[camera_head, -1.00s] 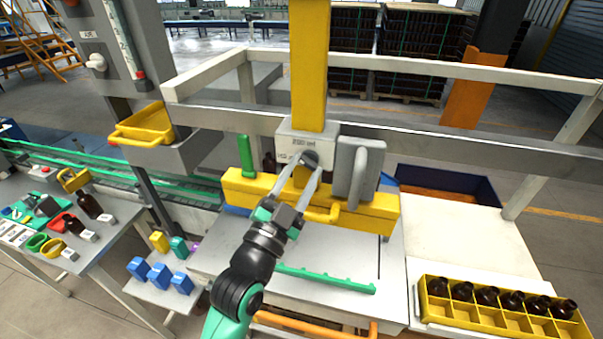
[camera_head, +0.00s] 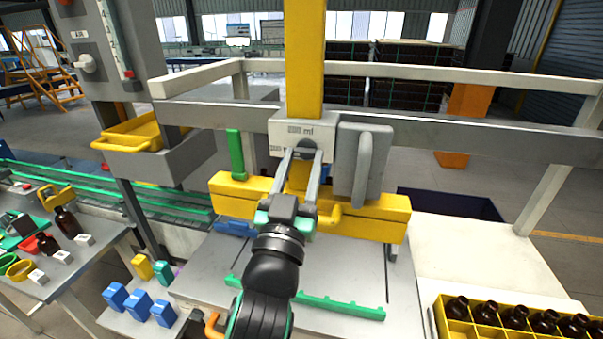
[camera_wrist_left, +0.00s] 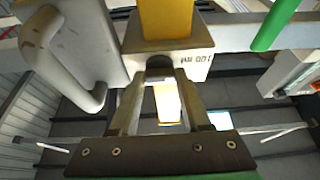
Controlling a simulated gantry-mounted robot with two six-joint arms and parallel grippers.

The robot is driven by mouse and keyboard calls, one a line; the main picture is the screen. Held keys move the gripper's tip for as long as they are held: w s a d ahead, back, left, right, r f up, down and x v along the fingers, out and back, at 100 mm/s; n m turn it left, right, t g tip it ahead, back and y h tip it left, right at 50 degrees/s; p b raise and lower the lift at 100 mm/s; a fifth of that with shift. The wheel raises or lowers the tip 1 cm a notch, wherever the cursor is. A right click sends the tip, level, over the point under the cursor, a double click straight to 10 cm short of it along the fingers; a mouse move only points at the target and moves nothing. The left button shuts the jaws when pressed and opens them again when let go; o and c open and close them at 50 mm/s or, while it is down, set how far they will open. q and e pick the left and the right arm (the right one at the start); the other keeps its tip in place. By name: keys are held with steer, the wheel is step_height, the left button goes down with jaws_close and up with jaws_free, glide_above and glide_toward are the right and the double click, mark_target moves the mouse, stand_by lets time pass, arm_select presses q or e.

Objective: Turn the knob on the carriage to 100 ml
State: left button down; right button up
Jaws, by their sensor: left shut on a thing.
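The carriage (camera_head: 273,127) is a pale block low on the yellow column, with a dark round knob (camera_head: 308,144) on its front. One "ml" label sits above the knob, its number blurred, and another to its left is partly covered. My left gripper (camera_head: 306,153) is shut on the knob, coming from the front with a finger on each side. In the left wrist view the knob (camera_wrist_left: 159,66) shows between the fingertips, and an upside-down "100 ml" label is on the carriage face (camera_wrist_left: 196,68) to its right. The knob's pointer cannot be made out. My right gripper is not in view.
A grey handled plate (camera_head: 360,165) hangs just right of the carriage, and a green post (camera_head: 235,154) stands to the left. A yellow beam (camera_head: 380,215) lies below. A yellow crate (camera_head: 455,328) of amber bottles is at lower right. The white tabletop (camera_head: 470,255) behind it is clear.

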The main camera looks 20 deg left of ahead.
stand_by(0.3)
arm_select(q)
steer(key=shift+c, duration=1.8)
jaws_free()
steer(key=a+b+v, duration=0.1)
steer(key=v, duration=1)
steer(key=shift+s+d, duration=0.3)
steer(key=shift+d, duration=0.2)
